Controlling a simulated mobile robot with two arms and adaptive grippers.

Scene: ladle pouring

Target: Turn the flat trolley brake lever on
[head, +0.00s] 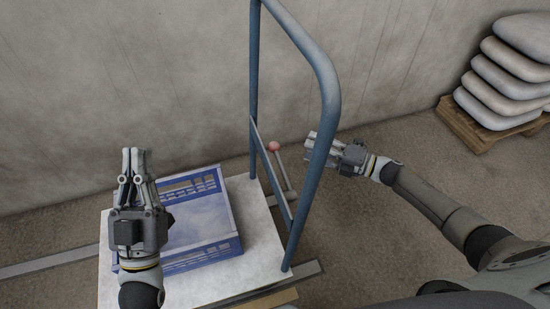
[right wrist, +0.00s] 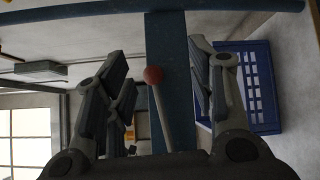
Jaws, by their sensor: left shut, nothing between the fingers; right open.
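The flat trolley (head: 265,265) has a white deck and a blue tubular handle (head: 328,110) with a flat blue crossbar (head: 272,175). The brake lever is a thin grey rod with a red ball knob (head: 274,146), beside the crossbar on the handle's right side. In the right wrist view the red knob (right wrist: 153,75) stands between my open fingers, and the blue crossbar is behind it. My right gripper (head: 308,143) is open and empty, just right of the knob in the head view. My left gripper (head: 133,152) is shut and empty above the trolley's left part.
A blue crate (head: 205,225) sits on the trolley deck, partly hidden by my left gripper. Stacked sacks (head: 507,75) lie on a wooden pallet (head: 470,128) at the back right. A grey wall runs behind. Floor right of the trolley is clear around my right arm.

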